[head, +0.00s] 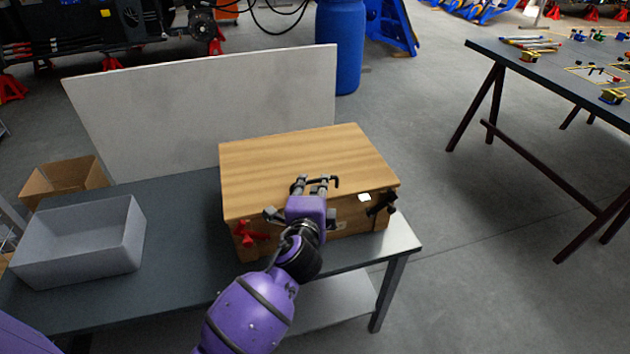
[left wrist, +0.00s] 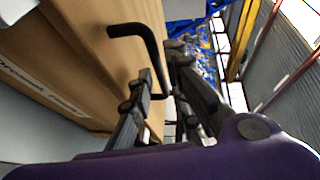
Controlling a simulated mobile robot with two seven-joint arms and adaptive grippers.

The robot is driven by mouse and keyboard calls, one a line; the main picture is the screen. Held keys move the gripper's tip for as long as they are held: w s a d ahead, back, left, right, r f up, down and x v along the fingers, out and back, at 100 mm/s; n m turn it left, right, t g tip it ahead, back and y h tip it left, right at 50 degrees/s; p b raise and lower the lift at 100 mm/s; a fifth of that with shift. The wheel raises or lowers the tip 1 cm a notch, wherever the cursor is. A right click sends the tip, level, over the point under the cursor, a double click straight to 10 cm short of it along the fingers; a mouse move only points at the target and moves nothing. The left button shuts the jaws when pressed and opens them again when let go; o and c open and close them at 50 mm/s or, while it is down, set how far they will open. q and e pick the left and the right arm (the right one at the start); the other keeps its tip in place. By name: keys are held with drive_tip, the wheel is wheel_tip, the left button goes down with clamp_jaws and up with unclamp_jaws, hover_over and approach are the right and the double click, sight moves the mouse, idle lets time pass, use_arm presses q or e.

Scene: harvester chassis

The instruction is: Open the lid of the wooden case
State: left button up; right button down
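The wooden case (head: 255,165) stands on the table, with its flat lid lying closed. A dark bent handle (head: 336,182) shows at the front of its top; in the left wrist view the handle (left wrist: 144,38) is a black bar standing out from the case (left wrist: 85,35). My left gripper (head: 311,186) is at the case's front edge. In the left wrist view its fingers (left wrist: 162,80) are close together, one on each side of the handle, and look shut on it. The exact contact is partly hidden. My right gripper is not in view.
A grey open bin (head: 85,235) stands on the dark table (head: 185,255), left of the case. A pale upright panel (head: 210,105) is behind the case. A red clamp-like part (head: 250,234) is at its front left corner.

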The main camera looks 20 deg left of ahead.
sight(315, 182)
use_arm(q)
drive_tip(key=shift+x, duration=1.55)
drive_tip(key=shift+f, duration=0.1)
clamp_jaws()
drive_tip(key=shift+w, duration=0.1)
